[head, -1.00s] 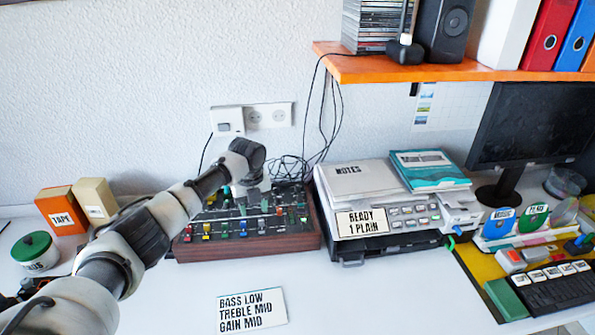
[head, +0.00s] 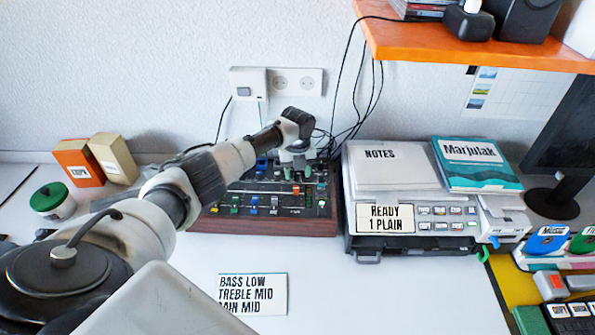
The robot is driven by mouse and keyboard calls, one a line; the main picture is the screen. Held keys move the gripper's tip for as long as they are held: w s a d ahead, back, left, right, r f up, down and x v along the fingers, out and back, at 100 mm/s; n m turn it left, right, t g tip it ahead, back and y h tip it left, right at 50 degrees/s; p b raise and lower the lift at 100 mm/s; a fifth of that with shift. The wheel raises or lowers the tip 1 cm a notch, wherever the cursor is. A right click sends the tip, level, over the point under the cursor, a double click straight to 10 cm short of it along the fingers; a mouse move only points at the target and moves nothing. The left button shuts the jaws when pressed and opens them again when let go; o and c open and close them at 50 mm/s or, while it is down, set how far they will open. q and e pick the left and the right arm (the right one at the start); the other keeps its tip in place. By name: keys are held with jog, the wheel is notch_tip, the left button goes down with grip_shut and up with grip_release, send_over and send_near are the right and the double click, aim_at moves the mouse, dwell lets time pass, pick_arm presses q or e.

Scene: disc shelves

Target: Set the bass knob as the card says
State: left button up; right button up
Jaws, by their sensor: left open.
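My left gripper (head: 297,160) is over the back right part of the mixer, pointing down, and is open. My left arm hides the mixer's left part. I cannot tell which knob is the bass knob, or whether the gripper touches one. My right gripper is not in view.
A printer (head: 412,235) with papers and a "READY 1 PLAIN" label stands right beside the mixer. An orange shelf (head: 480,45) overhangs at upper right. Cables hang behind. Small boxes (head: 112,158) and a green-lidded jar (head: 52,200) stand at left.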

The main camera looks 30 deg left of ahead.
pick_arm(q)
jog(key=shift+f, duration=0.35)
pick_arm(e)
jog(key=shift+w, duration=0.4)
pick_arm(q)
grip_shut()
